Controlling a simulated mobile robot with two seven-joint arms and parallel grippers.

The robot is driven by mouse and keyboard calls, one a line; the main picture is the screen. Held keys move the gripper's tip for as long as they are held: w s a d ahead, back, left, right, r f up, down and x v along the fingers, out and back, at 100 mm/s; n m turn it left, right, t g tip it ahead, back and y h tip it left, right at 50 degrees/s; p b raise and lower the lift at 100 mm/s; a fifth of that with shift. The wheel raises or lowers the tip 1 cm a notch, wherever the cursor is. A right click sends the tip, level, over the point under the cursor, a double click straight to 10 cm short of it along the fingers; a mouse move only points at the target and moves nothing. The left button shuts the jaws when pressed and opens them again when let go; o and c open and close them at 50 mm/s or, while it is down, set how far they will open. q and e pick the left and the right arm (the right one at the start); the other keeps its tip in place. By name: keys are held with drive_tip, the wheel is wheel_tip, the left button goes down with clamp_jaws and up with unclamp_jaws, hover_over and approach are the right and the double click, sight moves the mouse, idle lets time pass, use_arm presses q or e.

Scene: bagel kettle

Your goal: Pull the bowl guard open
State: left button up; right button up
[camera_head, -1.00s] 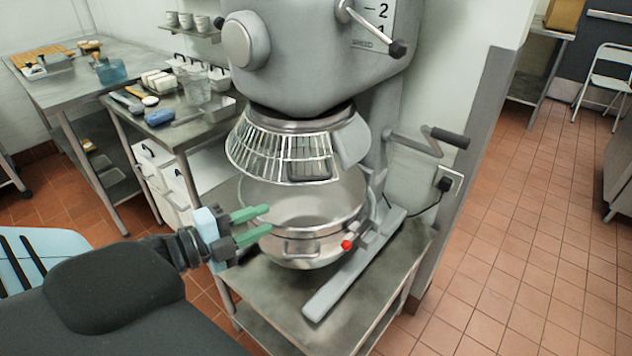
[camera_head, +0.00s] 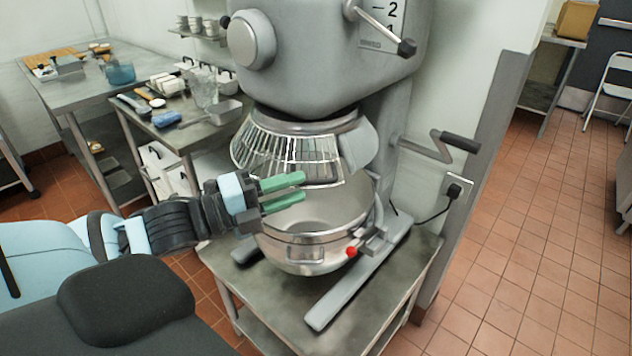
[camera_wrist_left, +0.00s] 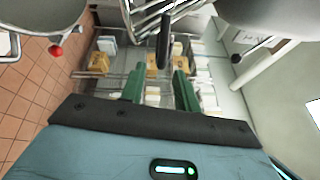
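The bowl guard (camera_head: 270,150), a wire cage, hangs under the mixer head (camera_head: 315,60) above the steel bowl (camera_head: 305,246). In the left wrist view the guard's wires (camera_wrist_left: 155,14) show at the top. A dark upright bar (camera_wrist_left: 163,42), seemingly the guard's handle, shows beyond the fingertips, between their lines. My left gripper (camera_head: 304,187) comes in from the left, just in front of the guard's lower edge and above the bowl rim. Its two green fingers are apart with nothing between them, as the left wrist view (camera_wrist_left: 157,78) also shows. My right gripper is not in view.
A red knob (camera_head: 351,252) sits at the bowl's front right. A crank handle (camera_head: 460,142) sticks out at the mixer's right. The mixer stands on a low steel table (camera_head: 262,292). A worktable with utensils (camera_head: 190,135) is behind at left. Tiled floor is free at right.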

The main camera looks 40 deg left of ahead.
sight(307, 184)
use_arm(q)
drive_tip(key=shift+x, duration=2.5)
drive_tip(key=shift+c, duration=0.4)
clamp_jaws()
